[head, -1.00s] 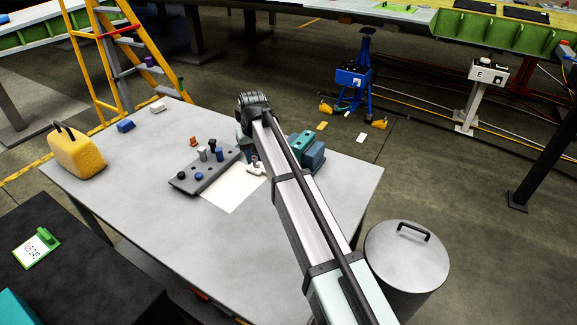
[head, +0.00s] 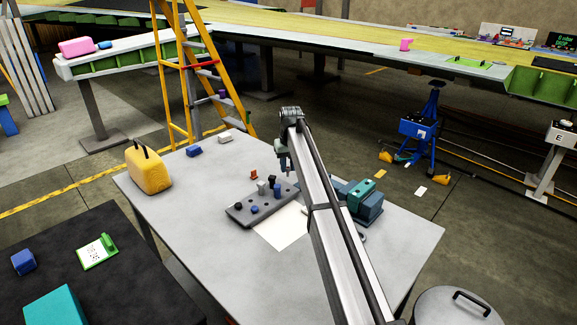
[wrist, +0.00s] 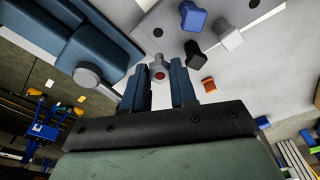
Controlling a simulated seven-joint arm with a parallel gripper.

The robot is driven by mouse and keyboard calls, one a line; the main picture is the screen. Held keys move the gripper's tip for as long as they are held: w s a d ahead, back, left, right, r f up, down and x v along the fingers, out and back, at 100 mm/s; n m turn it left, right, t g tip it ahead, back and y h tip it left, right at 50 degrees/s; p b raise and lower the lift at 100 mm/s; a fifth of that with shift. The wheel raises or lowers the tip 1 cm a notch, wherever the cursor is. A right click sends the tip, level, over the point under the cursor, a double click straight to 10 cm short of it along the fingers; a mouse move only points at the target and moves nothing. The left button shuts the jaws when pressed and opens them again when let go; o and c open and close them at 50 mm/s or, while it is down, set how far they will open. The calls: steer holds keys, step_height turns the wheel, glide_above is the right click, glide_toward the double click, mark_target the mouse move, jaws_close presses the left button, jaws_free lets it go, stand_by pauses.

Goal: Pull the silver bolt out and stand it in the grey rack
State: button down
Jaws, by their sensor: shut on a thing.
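My gripper (head: 284,158) is raised above the table behind the right end of the grey rack (head: 236,217). In the wrist view, my gripper (wrist: 159,67) is shut with a small grey piece between its fingers, seemingly the silver bolt (wrist: 158,62); a red-orange spot shows on it. In the head view the held piece is too small to make out clearly. The rack is a low slab with holes, and several black, blue and light grey pegs stand in it. A light grey peg (wrist: 228,36) and a black peg (wrist: 194,55) show close to the fingers.
A blue-green vise (head: 365,203) stands right of my arm. A white sheet (head: 279,232) lies before the rack. A small orange piece (head: 254,174) is behind it. A yellow case (head: 148,172) stands at the table's left; the front of the table is clear.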

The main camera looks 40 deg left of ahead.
mark_target(288, 173)
steer(key=shift+f, duration=2.95)
steer(key=shift+f, duration=0.25)
steer(key=shift+f, duration=0.8)
steer(key=shift+f, duration=0.15)
steer(key=c, duration=0.8)
jaws_free()
steer(key=r, duration=0.4)
steer(key=d+r, duration=0.1)
steer(key=r, duration=0.4)
steer(key=s+d+r, duration=0.1)
steer(key=r, duration=0.3)
steer(key=shift+r, duration=0.35)
